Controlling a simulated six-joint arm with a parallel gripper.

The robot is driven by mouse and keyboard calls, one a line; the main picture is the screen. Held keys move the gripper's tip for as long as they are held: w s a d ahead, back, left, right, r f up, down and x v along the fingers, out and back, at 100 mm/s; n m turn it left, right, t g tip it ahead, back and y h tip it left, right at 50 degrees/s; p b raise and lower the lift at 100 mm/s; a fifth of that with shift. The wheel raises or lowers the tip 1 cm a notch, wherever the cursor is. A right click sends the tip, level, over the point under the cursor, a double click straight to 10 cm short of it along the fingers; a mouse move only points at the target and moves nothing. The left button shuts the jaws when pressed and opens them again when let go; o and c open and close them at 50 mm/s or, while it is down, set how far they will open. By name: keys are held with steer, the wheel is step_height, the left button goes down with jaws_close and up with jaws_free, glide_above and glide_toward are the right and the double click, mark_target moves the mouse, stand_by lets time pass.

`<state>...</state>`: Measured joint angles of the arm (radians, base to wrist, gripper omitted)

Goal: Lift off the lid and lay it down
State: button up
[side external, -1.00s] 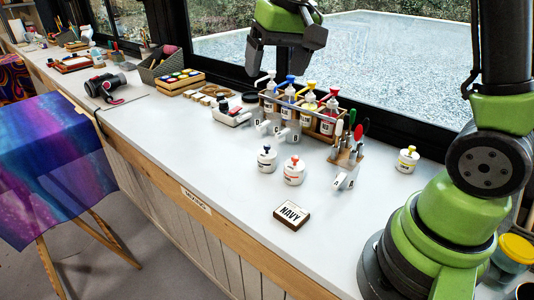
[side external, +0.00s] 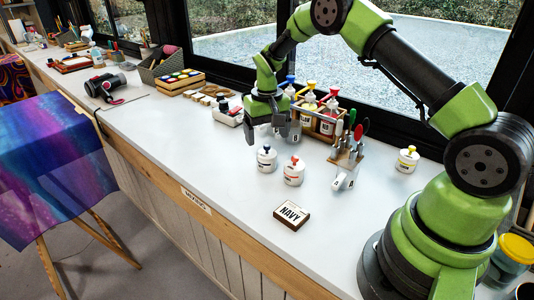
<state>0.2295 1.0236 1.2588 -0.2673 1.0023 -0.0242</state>
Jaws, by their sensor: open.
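Three small white jars with coloured knobs on their lids stand upright on the white counter: one with a blue knob (side external: 266,159), one with an orange-red knob (side external: 293,171) and one with a yellow knob (side external: 407,160). Each looks closed. Which lid the task means, I cannot tell. My gripper (side external: 267,138) is open and points down, just behind and above the blue-knobbed jar. It holds nothing that I can see. Whether a fingertip touches anything is too small to tell.
A wooden rack of pump bottles (side external: 326,116) stands behind my gripper, partly hidden by it. A tool holder (side external: 347,150) with coloured handles stands to the right. A block marked NAVY (side external: 291,215) lies in front. The counter's front left (side external: 215,165) is clear.

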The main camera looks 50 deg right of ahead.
mark_target(267, 146)
step_height(267, 146, down, 5)
steer(key=shift+r, duration=0.15)
steer(key=shift+c, duration=0.2)
steer(key=c, duration=1)
